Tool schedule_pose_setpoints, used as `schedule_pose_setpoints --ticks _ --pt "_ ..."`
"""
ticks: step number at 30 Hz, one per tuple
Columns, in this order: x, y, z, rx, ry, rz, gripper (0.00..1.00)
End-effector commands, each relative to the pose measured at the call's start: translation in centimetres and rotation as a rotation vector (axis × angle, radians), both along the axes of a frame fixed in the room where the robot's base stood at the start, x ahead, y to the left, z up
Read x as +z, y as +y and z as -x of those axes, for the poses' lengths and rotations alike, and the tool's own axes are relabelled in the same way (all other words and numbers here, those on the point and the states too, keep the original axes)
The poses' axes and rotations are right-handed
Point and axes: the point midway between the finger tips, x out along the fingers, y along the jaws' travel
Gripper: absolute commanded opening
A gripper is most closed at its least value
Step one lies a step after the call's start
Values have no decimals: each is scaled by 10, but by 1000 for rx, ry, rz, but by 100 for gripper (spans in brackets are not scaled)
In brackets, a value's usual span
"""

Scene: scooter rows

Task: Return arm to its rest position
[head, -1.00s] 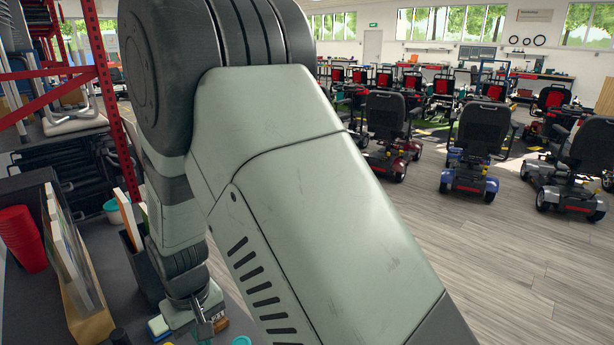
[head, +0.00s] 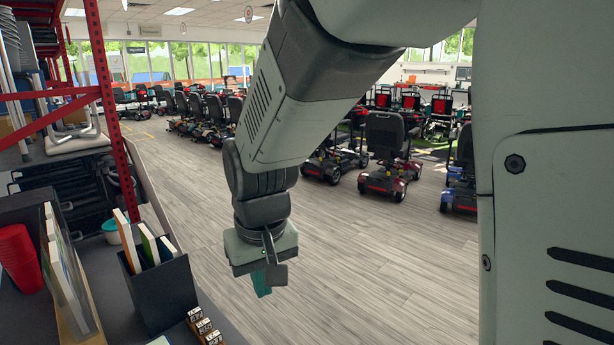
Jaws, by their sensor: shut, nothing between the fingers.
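My gripper (head: 268,280) hangs at the end of my grey-green arm, left of the picture's middle. It points down and appears above the open floor, to the right of the dark counter (head: 104,282). It is shut, and I see nothing held in it. A small teal part shows at its lower end; the fingertips are small and partly hidden. My arm fills much of the right side of the picture.
On the counter stand a black file box (head: 163,293) with books, red stacked cups (head: 19,258) and small white-topped blocks (head: 204,330). A red rack (head: 108,105) rises at left. Several scooters (head: 388,160) stand behind. The wooden floor (head: 350,275) is clear.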

Motion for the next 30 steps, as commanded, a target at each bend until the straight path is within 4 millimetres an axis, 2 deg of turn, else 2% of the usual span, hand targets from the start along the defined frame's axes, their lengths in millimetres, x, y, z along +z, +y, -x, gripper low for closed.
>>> schedule_pose_setpoints --ticks 1,6,12,15,21,30 --pt "23 -22 5 -47 -33 -15 0" --pt "74 -85 36 -183 -115 -49 0" --pt "109 -144 90 -336 -214 -77 0" --pt "116 -162 114 -396 -255 -86 0" --pt "120 -179 142 -462 -299 -92 0" --pt "120 -180 145 -470 -304 -94 0"
